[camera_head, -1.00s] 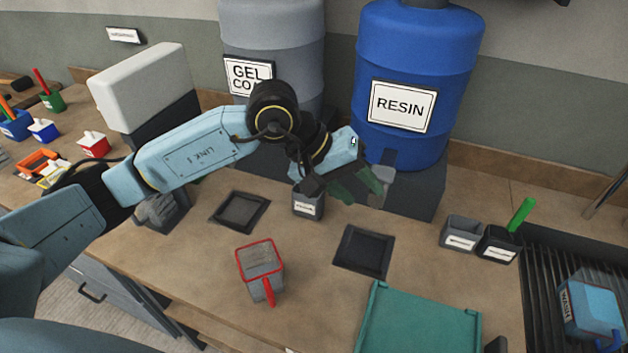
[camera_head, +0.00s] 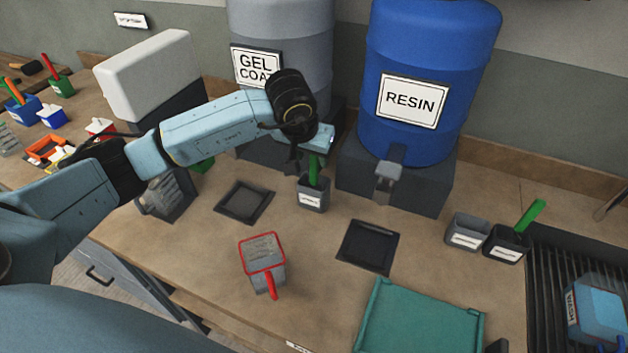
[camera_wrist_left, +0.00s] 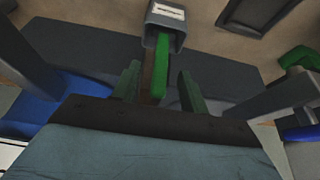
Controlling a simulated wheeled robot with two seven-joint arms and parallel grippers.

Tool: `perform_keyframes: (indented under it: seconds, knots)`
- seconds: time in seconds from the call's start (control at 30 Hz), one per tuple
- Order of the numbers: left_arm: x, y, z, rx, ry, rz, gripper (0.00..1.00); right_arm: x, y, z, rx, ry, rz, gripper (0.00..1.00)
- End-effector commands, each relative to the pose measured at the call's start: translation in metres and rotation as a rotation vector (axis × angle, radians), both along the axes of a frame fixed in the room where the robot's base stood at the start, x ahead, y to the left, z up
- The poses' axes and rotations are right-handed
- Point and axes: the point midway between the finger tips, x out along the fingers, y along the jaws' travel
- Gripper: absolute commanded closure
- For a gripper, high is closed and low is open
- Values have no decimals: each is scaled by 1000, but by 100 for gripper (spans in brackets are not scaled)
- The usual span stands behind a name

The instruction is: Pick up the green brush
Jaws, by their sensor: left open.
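A green brush (camera_head: 314,172) stands handle up in a small grey labelled cup (camera_head: 312,196) below the drums. My left gripper (camera_head: 303,160) is at the handle, partly hidden by its own wrist. In the left wrist view the handle (camera_wrist_left: 161,72) runs from the cup (camera_wrist_left: 166,24) into the gap between the two open dark green fingers (camera_wrist_left: 160,88). There is a gap on each side of it. A second green brush (camera_head: 531,214) leans in a black cup (camera_head: 506,244) at the right. My right gripper is out of view.
The grey gel coat drum (camera_head: 283,25) and blue resin drum (camera_head: 425,50) stand close behind on dark stands. A red-rimmed jug (camera_head: 264,262), dark square pads (camera_head: 368,246) and a teal tray (camera_head: 424,325) lie in front. Bare bench lies between them.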

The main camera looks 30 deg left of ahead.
Motion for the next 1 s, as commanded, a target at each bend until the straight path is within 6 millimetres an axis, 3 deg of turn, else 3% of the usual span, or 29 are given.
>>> perform_keyframes:
  seconds: [0.37,0.67,1.0]
  knots:
    - [23,3,-39,-2,2,1,56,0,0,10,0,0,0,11]
    - [25,3,-43,-2,0,0,56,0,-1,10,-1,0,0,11]
    - [25,4,-43,-1,0,1,100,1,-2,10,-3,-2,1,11]
